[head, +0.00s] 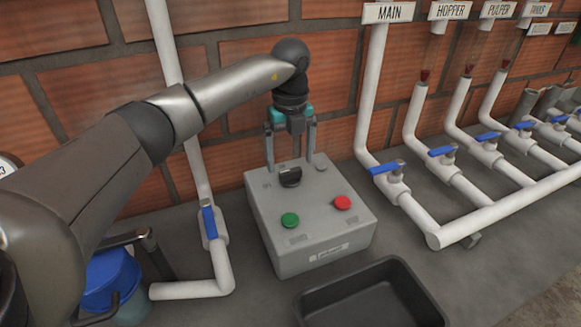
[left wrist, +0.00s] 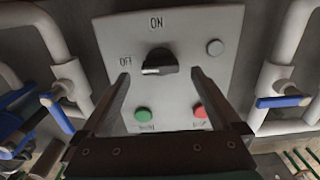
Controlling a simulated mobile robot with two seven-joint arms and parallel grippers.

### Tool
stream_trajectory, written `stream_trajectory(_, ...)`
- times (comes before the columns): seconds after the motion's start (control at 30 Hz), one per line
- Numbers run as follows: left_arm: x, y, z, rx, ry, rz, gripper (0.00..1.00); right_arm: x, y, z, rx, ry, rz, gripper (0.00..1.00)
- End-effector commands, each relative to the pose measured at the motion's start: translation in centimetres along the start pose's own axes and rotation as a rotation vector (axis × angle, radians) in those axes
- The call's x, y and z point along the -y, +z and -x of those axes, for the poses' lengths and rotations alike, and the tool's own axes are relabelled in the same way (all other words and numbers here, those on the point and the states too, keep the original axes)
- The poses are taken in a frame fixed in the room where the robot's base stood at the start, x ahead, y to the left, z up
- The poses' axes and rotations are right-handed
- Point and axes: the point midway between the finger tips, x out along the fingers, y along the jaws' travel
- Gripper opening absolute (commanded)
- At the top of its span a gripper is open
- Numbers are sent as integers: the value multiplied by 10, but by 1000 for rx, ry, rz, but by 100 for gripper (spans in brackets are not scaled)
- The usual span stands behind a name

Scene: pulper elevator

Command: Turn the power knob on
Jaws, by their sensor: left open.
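The power knob (head: 290,177) is a black rotary knob on top of a light grey control box (head: 318,249). In the left wrist view the knob (left wrist: 159,62) sits between an OFF label on its left and an ON label above it. Its grip bar lies roughly sideways, one end towards OFF. My left gripper (head: 290,162) is open and points down over the box. Its two fingers are on either side of the knob, apart from it, as the left wrist view (left wrist: 160,74) also shows. My right gripper is not in view.
A green button (head: 290,220) and a red button (head: 342,202) sit on the box. White pipes with blue valve handles (head: 384,169) stand at right, another valve (head: 209,222) at left. A black tray (head: 370,303) lies in front; a brick wall is behind.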

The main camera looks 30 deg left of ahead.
Motion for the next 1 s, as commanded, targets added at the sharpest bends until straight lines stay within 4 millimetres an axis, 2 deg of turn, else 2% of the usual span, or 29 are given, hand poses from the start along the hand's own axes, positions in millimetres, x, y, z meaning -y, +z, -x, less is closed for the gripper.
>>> stream_trajectory(0.03,0,0,-9,-2,1,0,98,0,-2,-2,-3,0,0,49)
stream_trajectory(0.2,0,0,-23,-1,-1,-2,98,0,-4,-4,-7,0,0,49)
stream_trajectory(0.53,0,0,-26,0,-1,-2,98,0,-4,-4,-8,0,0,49)
stream_trajectory(1.0,0,0,-26,-1,-1,-2,46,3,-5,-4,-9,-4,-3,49)
